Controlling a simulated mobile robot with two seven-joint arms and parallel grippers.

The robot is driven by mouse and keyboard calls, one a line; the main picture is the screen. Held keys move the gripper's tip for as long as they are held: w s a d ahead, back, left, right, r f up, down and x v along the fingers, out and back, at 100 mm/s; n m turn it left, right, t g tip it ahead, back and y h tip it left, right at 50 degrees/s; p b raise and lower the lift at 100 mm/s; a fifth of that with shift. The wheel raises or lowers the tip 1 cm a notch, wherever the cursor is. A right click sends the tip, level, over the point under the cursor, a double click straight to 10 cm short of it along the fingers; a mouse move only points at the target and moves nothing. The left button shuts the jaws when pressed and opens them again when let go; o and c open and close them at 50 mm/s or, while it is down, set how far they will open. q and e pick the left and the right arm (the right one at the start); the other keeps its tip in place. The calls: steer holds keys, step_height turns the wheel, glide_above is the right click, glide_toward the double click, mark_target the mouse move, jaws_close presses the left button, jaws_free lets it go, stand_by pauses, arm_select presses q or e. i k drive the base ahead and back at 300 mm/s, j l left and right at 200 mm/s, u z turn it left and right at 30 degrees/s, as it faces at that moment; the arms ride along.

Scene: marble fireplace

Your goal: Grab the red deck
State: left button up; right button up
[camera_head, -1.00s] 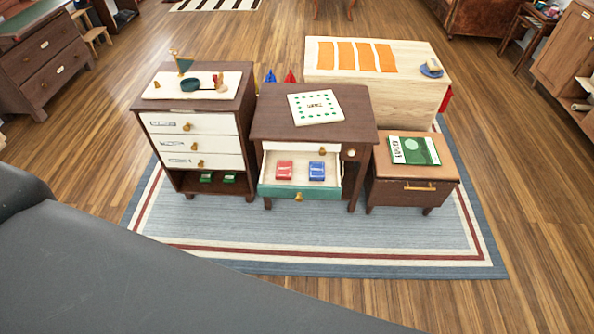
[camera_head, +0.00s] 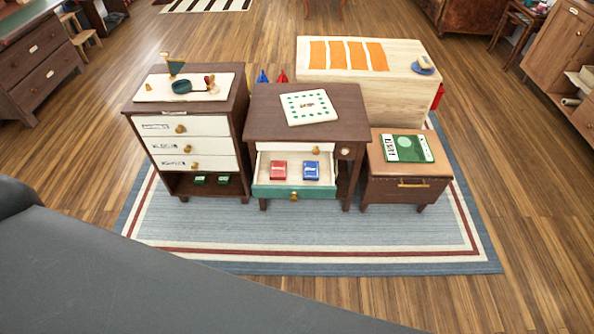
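The red deck (camera_head: 278,170) lies in the open drawer (camera_head: 283,191) of the middle brown desk (camera_head: 262,116), on the drawer's left side. A blue deck (camera_head: 311,170) lies to its right in the same drawer, apart from it. The drawer has a pale inside and a green front with a gold knob. Neither of my grippers shows in the head view, so nothing is seen near the red deck.
A board game (camera_head: 309,107) lies on the desk. A chest of drawers (camera_head: 246,92) with green items below stands left. A low cabinet (camera_head: 447,165) with a green box (camera_head: 407,148) stands right. A light wood chest (camera_head: 400,86) is behind. The rug's front (camera_head: 320,232) is clear.

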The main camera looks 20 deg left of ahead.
mark_target(277, 170)
steer(key=i+j+z, duration=0.3)
steer(key=j, duration=0.15)
steer(key=j+z, duration=0.25)
steer(key=j, duration=0.2)
steer(key=i+j+z, duration=0.1)
steer(key=j+z, duration=0.2)
steer(key=j, duration=0.25)
steer(key=j+z, duration=0.3)
steer(key=j, duration=0.2)
steer(key=i+j, duration=0.05)
